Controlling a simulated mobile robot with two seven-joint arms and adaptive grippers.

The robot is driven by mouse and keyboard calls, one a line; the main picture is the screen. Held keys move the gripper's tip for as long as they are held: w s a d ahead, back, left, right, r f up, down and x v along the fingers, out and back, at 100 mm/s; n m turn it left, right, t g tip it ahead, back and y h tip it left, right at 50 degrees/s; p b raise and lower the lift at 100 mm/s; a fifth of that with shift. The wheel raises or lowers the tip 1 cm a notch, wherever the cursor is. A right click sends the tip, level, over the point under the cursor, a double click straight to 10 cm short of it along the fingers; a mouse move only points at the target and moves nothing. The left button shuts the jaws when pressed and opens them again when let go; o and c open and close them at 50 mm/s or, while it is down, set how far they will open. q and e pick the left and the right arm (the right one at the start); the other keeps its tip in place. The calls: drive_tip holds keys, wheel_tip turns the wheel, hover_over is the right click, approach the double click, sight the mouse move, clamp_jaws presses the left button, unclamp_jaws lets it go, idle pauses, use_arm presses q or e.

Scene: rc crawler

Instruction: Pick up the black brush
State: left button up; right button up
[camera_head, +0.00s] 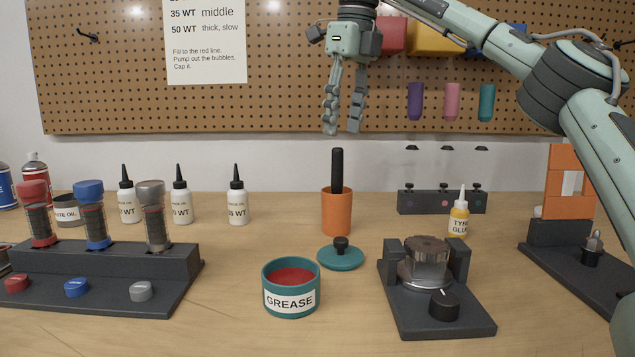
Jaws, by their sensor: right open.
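The black brush (337,170) stands upright in an orange cup (337,212) near the middle of the workbench. Only its dark handle shows above the rim; its lower end is hidden inside the cup. My right gripper (342,130) is open and empty, pointing down above the brush handle in the picture, with a small gap between fingertips and handle top. The exact depth between them is hard to tell. My left gripper is not in view.
An open teal grease tin (290,301) and its teal lid (341,258) lie in front of the cup. A dark fixture (433,325) stands front right, a glue bottle (459,219) behind it. A shock stand (110,265) and white oil bottles (237,203) are left. A pegboard (280,85) stands behind.

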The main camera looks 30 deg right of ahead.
sight(337, 158)
drive_tip(key=shift+w+f, duration=0.25)
drive_tip(key=shift+w, duration=0.2)
drive_tip(key=shift+f, duration=0.3)
drive_tip(key=f, duration=0.6)
drive_tip(key=shift+w+f+b, duration=0.2)
drive_tip(key=shift+w+b, duration=0.15)
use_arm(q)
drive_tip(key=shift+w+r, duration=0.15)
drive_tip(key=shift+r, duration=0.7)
use_arm(e)
clamp_jaws()
